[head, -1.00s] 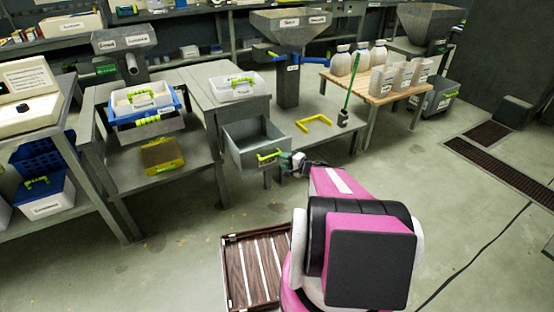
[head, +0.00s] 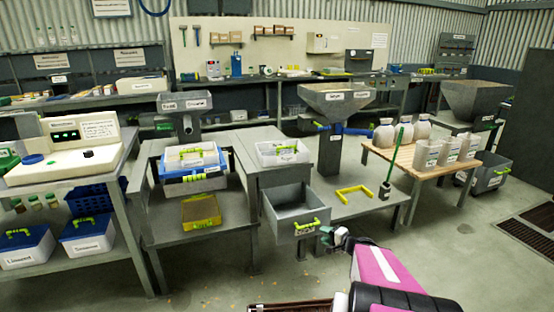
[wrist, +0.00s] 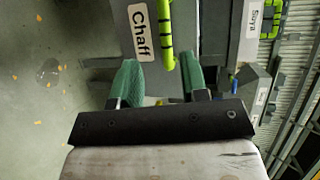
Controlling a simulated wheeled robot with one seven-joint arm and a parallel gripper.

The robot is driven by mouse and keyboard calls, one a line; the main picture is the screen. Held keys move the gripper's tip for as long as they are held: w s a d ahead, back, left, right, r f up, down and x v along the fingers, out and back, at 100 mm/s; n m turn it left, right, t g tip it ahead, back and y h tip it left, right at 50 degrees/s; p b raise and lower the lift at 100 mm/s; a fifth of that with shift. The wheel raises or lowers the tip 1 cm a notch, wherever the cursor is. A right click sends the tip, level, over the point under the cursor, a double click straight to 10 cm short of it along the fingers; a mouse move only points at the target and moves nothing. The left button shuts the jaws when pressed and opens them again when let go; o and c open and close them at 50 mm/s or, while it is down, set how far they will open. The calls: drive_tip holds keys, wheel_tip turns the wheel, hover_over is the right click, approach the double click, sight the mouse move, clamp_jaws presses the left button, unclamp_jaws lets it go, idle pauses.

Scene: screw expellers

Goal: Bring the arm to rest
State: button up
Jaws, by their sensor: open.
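My gripper (head: 332,238) is open and empty in the head view, just right of the green handle (head: 308,227) on a pulled-out grey drawer (head: 283,228). In the wrist view my gripper (wrist: 158,78) shows two green fingers spread apart. The drawer front with its "Chaff" label (wrist: 139,30) is beyond them. The yellow-green handle (wrist: 166,35) lies ahead of the gap between the fingers, apart from them as far as I can tell. My arm reaches forward from the bottom right of the head view.
A grey bench (head: 240,150) carries a white bin (head: 282,152). A hopper (head: 336,100) stands behind a yellow bracket (head: 354,193) and a green-handled tool (head: 392,170). A wooden table (head: 408,160) with white jars is at right.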

drive_tip(key=s+a+r+n+g+h, duration=0.1)
drive_tip(key=s+a+n+g+h, duration=0.5)
drive_tip(key=n+g+h, duration=0.4)
drive_tip(key=shift+s+a+r+g, duration=0.25)
drive_tip(key=shift+a+r+g, duration=0.05)
drive_tip(key=shift+a+g, duration=0.5)
